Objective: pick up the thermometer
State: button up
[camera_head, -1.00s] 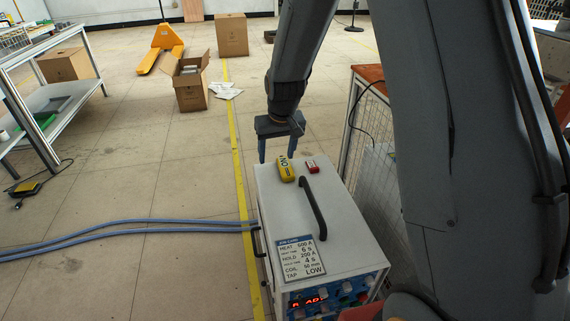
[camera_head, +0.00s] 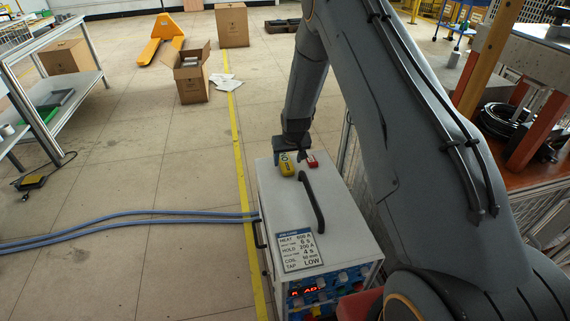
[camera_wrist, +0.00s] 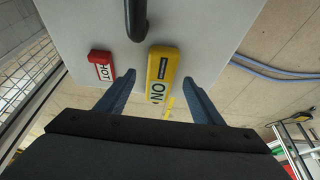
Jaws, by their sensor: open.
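The yellow block with dark lettering, apparently the thermometer (camera_head: 287,168), lies on the white top of the heater cabinet (camera_head: 339,218), near its far edge. In the wrist view the thermometer (camera_wrist: 161,69) shows a dark label and lies between the fingertips. My gripper (camera_head: 291,156) is open and empty just above it. The wrist view shows my gripper (camera_wrist: 158,80) with one blue finger on each side of the yellow block, with gaps. Contact cannot be seen. In the head view my gripper partly hides the block's far end.
A red block marked HOT (camera_wrist: 101,64) lies left of the thermometer in the wrist view. A black handle (camera_head: 312,202) rises from the cabinet top close by. A settings card (camera_head: 299,250) lies at the front. Blue hoses (camera_head: 130,217) run left across the floor.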

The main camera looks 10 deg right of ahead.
aim_at(286, 163)
jog(key=shift+x, duration=1.7)
jog(key=shift+w, duration=0.1)
jog(key=shift+a, duration=0.1)
jog(key=c, duration=1.2)
